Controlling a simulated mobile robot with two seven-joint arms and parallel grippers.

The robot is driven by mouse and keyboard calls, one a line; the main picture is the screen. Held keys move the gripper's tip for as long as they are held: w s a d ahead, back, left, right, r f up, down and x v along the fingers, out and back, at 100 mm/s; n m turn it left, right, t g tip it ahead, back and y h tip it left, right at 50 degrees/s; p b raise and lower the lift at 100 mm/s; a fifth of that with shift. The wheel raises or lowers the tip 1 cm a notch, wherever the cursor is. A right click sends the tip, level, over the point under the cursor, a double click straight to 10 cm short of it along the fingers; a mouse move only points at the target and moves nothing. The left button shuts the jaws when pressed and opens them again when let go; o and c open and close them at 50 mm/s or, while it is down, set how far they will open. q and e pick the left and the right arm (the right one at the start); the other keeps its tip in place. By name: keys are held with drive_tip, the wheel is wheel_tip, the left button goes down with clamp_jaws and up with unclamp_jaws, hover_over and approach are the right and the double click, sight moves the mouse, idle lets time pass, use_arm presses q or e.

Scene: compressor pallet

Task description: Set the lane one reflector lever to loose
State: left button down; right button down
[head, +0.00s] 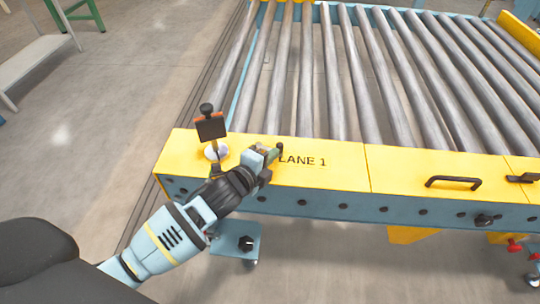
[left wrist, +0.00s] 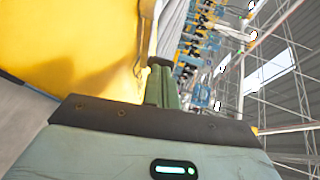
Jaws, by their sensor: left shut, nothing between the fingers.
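The lane one reflector (head: 211,127) is a dark plate with an orange edge on a short post. It stands at the left end of the yellow LANE 1 panel (head: 325,171), with a black knob (head: 207,109) on top and a pale round piece (head: 215,152) at its base. I cannot tell which part is the lever or how it is set. My left gripper (head: 277,151) is shut and empty, just right of the reflector base, close over the panel by the lettering. In the left wrist view, its green fingers (left wrist: 161,86) are together beside the yellow surface (left wrist: 75,45). My right gripper is out of view.
The conveyor's grey rollers (head: 305,80) lie behind the panel. A black handle (head: 453,182) sits on the panel further right. Open concrete floor (head: 90,130) lies to the left, with a pale bench (head: 35,58) and green frame (head: 75,15) beyond.

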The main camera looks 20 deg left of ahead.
use_arm(q)
drive_tip(key=shift+w+d+n+y, duration=0.3)
drive_tip(key=shift+n+y, duration=0.1)
drive_tip(key=shift+y, duration=0.2)
drive_tip(key=shift+w+d+n+y, duration=0.25)
drive_tip(key=shift+w+n+y, duration=0.1)
drive_tip(key=shift+n+y, duration=0.5)
drive_tip(key=shift+w+d+y+p, duration=0.1)
drive_tip(key=shift+w+y+p, duration=0.15)
drive_tip(key=shift+w+p, duration=0.25)
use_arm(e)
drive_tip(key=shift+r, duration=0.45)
